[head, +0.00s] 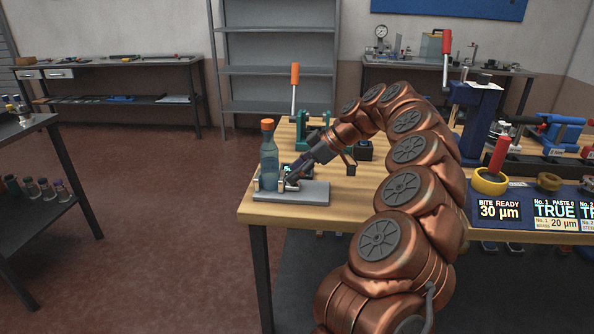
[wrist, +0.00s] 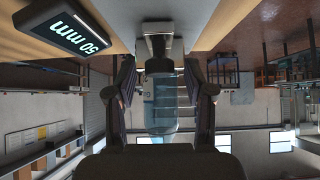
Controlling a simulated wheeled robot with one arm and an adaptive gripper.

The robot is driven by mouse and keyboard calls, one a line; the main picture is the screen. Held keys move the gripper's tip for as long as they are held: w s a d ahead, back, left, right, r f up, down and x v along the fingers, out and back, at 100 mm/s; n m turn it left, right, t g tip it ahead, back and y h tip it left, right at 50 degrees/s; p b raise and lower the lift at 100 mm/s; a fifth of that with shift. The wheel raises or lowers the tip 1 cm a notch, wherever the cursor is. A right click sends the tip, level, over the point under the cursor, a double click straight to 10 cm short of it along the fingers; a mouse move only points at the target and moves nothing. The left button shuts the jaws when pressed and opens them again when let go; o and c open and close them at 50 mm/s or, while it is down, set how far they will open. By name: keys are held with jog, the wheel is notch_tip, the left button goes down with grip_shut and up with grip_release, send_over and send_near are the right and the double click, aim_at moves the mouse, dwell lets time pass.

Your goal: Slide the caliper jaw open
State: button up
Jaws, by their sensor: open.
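My gripper (head: 288,182) reaches down and left over a grey base plate (head: 310,194) near the bench's left end. In the wrist view its two dark fingers (wrist: 163,92) are apart, one on each side of a pale block with a dark lower part (wrist: 155,47). This block seems to be the caliper jaw; I cannot tell if a finger touches it. A clear blue bottle (head: 269,158) with an orange cap stands upright at the plate; it also shows between the fingers, beyond the block, in the wrist view (wrist: 160,105). A display (wrist: 82,33) reads 50 mm. My gripper hides part of the fixture.
A green press (head: 314,134) with an orange handle stands behind the plate. A blue press (head: 474,115) with a red handle and a yellow ring (head: 490,182) are to the right. The wooden bench top (head: 262,212) is clear at the front left.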

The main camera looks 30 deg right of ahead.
grip_shut()
dwell(0.4)
